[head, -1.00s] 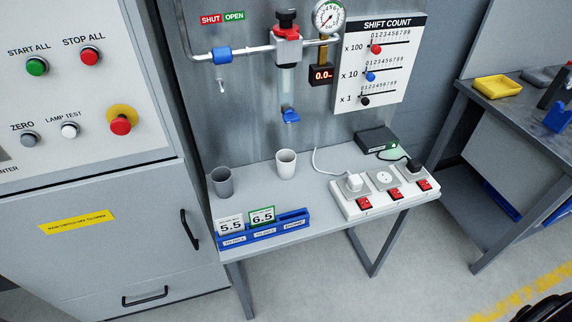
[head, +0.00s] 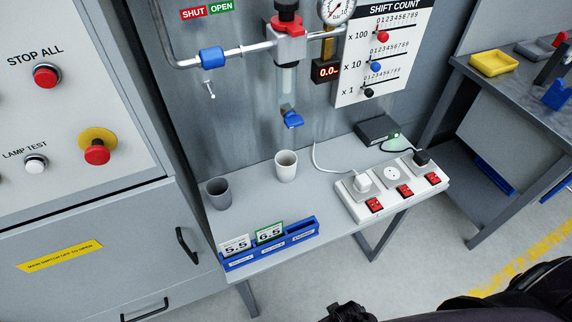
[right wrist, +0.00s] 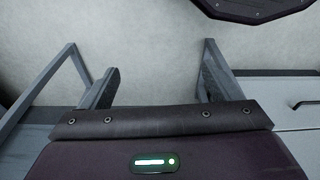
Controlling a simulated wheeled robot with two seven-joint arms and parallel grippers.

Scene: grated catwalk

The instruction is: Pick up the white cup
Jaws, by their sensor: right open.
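The white cup (head: 286,166) stands upright on the grey bench (head: 262,205), below the clear tube and blue spout of the wall pipe. A grey cup (head: 218,193) stands to its left. My right gripper (right wrist: 160,78) is open in the right wrist view, with bare floor between its fingers and no cup in that view. In the head view, dark parts of my right arm show at the lower right edge, well in front of the bench and apart from the cup. My left gripper is not in view.
A blue card holder (head: 270,245) with number cards lies along the bench's front edge. A white power strip (head: 392,190) with plugs and red switches is at the right, near a black box (head: 377,130). The blue spout (head: 291,118) hangs above and behind the cup.

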